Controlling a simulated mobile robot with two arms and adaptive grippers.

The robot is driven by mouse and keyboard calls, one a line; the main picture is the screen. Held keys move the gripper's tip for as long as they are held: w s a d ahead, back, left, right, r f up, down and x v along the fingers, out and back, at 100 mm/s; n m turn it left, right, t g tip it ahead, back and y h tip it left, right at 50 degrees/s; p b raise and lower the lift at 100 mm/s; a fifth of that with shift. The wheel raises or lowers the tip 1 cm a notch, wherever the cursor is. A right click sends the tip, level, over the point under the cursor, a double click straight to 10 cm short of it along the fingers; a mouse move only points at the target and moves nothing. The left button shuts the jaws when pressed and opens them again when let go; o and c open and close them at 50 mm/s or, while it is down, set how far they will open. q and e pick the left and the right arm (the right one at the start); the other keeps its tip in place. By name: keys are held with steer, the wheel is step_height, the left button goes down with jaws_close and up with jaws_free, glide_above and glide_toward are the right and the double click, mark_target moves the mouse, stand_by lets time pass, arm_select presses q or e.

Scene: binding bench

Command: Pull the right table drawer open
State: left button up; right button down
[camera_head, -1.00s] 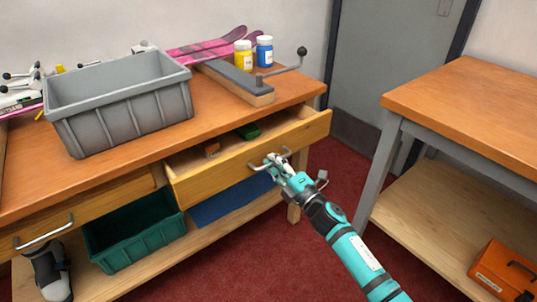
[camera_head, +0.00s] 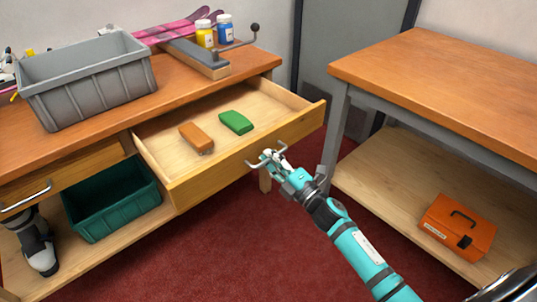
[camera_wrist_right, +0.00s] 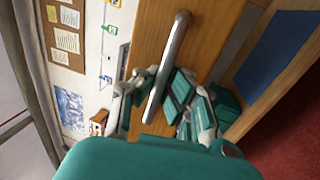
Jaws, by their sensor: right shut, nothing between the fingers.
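The right table drawer (camera_head: 205,187) is pulled well out from under the bench top, its inside in plain view. An orange block (camera_head: 195,138) and a green block (camera_head: 236,122) lie on its floor. My right gripper (camera_head: 271,157) is at the metal bar handle (camera_head: 254,166) on the drawer front. Its fingers are shut with nothing between them. In the right wrist view the handle bar (camera_wrist_right: 172,55) crosses close over the fingers (camera_wrist_right: 172,98); exact contact is hard to tell. My left gripper is not in view.
A grey bin (camera_head: 95,88) stands on the bench, with bottles and a clamp-like block (camera_head: 193,59) behind. A green crate (camera_head: 112,212) sits on the lower shelf. A second table (camera_head: 440,85) with an orange toolbox (camera_head: 457,226) stands right. Red floor before the drawer is clear.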

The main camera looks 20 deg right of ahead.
stand_by(0.3)
steer(key=c, duration=1.4)
jaws_free()
steer(key=shift+s, duration=0.1)
steer(key=v, duration=1.2)
steer(key=shift+f, duration=0.1)
